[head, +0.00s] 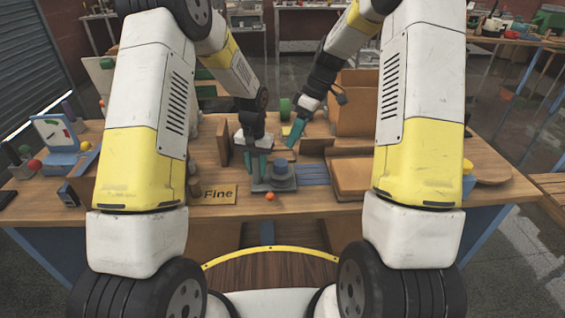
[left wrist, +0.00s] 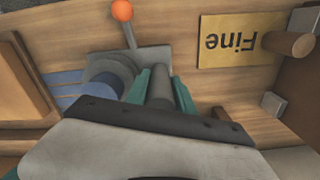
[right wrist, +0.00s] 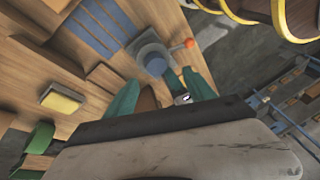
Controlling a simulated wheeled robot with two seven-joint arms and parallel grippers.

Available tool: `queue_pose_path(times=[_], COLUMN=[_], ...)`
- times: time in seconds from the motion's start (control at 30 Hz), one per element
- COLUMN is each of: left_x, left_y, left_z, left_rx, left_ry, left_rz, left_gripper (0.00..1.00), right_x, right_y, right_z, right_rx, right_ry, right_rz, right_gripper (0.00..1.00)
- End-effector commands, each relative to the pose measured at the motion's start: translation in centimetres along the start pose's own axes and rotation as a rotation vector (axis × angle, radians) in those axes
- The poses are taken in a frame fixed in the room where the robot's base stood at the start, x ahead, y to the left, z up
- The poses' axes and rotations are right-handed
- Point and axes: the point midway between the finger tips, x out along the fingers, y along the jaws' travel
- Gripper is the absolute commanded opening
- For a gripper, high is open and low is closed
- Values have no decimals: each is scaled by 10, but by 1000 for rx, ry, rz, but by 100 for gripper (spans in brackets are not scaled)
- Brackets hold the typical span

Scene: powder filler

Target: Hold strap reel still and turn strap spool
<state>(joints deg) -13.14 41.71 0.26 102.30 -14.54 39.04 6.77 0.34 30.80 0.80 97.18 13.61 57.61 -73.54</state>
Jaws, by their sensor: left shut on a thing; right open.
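The strap reel is a grey base (head: 284,183) on the table, with a round blue-grey strap spool (head: 280,166) and an orange crank knob (head: 270,197) at its front. The knob also shows in the left wrist view (left wrist: 122,10), with the spool (left wrist: 112,73). My left gripper (head: 258,172) points down and is shut on the reel's grey upright post (left wrist: 160,88), beside the spool. My right gripper (head: 293,133) is open and empty, behind and above the reel. In the right wrist view the spool (right wrist: 155,65) lies beyond its fingertips.
A yellow "Fine" sign (head: 217,194) lies left of the reel. Blue slats (head: 314,174) lie to its right, and brown box-like parts (head: 350,177) stand further right. A brown upright panel (head: 223,142) stands behind left. A green roll (head: 285,108) is at the back.

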Motion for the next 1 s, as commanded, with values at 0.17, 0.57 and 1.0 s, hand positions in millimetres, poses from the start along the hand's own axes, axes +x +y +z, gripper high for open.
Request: queue_pose_path(times=[0.17,0.57,1.0], left_x=[0,0,0], left_y=[0,0,0], left_z=[0,0,0], left_rx=[0,0,0], left_ry=[1,1,1], left_rz=[0,0,0], left_gripper=[0,0,0], right_x=[-6,11,92], right_y=[1,3,9], right_z=[2,2,-4], right_rx=[-259,-428,-426], right_ry=[32,43,43], right_rz=[46,75,76], right_gripper=[63,63,63])
